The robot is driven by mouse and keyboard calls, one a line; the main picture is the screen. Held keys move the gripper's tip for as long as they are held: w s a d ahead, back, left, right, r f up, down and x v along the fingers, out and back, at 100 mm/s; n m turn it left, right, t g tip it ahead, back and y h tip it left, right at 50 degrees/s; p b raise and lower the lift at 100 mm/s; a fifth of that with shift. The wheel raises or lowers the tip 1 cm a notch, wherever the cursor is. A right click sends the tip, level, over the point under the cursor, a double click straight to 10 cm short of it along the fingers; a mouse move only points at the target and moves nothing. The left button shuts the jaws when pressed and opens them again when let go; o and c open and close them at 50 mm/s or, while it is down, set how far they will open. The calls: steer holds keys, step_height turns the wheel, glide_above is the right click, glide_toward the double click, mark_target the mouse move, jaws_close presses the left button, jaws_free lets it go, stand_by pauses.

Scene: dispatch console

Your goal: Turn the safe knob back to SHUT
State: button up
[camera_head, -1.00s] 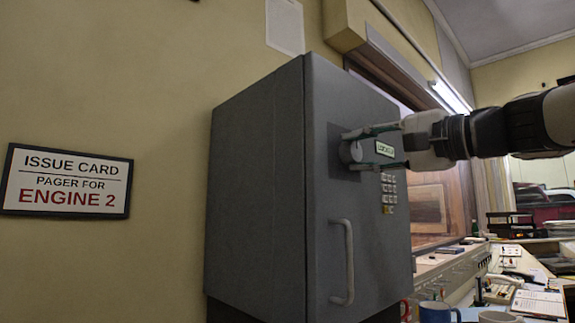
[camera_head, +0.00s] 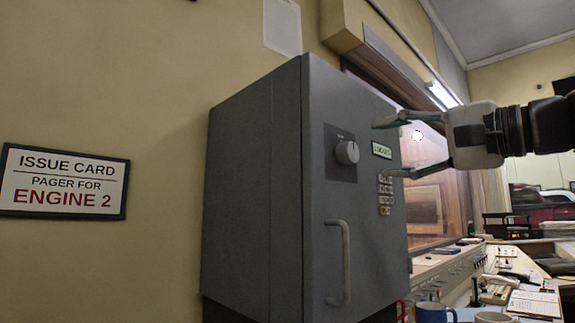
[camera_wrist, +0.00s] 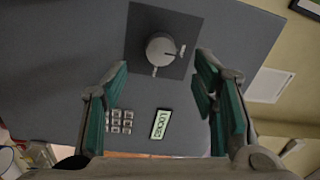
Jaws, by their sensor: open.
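The grey round knob (camera_head: 347,153) sits on a dark square plate on the front of the grey safe (camera_head: 255,200). In the wrist view the knob (camera_wrist: 160,50) shows face-on with a light pointer mark; its plate lettering is too small to read. My gripper (camera_head: 385,148) is open and empty, its fingers apart from the knob and to the right of it in the head view. In the wrist view the fingertips stand on either side of the knob. A small green display (camera_head: 381,150) beside the knob seems to read LOCKED.
A keypad (camera_head: 385,194) lies below the display, and a long vertical handle (camera_head: 346,262) is lower on the door. A sign (camera_head: 64,181) on the left wall reads ISSUE CARD, PAGER FOR ENGINE 2. Mugs (camera_head: 432,312) and a cluttered desk are at lower right.

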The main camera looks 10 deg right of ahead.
steer(key=shift+v, duration=2.75)
